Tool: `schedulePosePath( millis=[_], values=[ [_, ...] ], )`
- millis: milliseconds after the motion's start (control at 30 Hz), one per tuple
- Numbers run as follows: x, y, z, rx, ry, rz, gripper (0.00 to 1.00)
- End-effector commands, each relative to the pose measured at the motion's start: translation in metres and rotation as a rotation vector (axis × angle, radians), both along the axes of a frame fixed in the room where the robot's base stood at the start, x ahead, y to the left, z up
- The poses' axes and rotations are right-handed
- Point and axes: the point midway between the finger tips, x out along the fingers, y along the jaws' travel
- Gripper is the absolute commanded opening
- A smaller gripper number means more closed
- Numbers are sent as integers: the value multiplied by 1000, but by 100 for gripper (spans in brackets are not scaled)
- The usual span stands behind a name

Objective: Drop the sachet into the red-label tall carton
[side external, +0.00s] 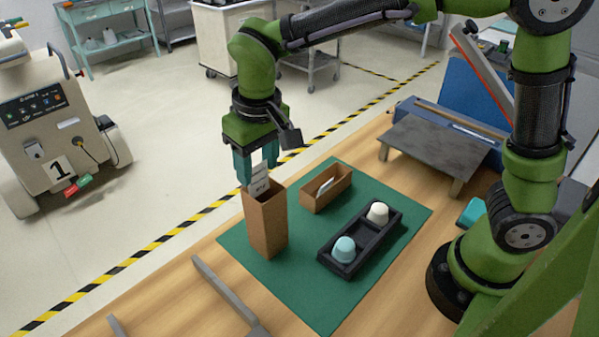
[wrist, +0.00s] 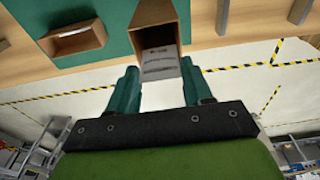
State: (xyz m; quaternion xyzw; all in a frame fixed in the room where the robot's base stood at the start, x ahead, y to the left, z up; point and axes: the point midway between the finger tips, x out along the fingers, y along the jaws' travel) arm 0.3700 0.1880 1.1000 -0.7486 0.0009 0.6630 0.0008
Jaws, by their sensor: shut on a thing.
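A white-grey sachet with dark print (side external: 261,180) hangs from my gripper (side external: 258,178), which is shut on it. The tall brown carton (side external: 266,222) stands upright on the green mat (side external: 237,247), directly below my gripper. The sachet's lower part is at the carton's open top. In the wrist view the sachet (wrist: 160,62) sits between my fingers (wrist: 160,88) and overlaps the mouth of the tall carton (wrist: 157,12). Its lower edge is partly hidden, and I cannot tell how deep it reaches. No red label shows on the visible faces of the carton.
A low brown carton (side external: 325,189) with a white item inside stands right of the tall carton. A black tray (side external: 336,258) holds a teal cup (side external: 344,248) and a white cup (side external: 378,212). A grey raised platform (side external: 437,150) stands behind. Grey bars (side external: 226,292) lie at the front.

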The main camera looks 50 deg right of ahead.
Motion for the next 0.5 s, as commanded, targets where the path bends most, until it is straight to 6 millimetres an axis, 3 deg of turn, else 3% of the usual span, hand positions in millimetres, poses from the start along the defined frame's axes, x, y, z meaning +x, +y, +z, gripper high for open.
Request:
schedulePosePath(
  millis=[267,300,500],
  values=[
    [0,0,-1,0,0,0,20],
    [0,0,-1,0,0,0,53],
    [0,0,-1,0,0,0,80]
  ],
)
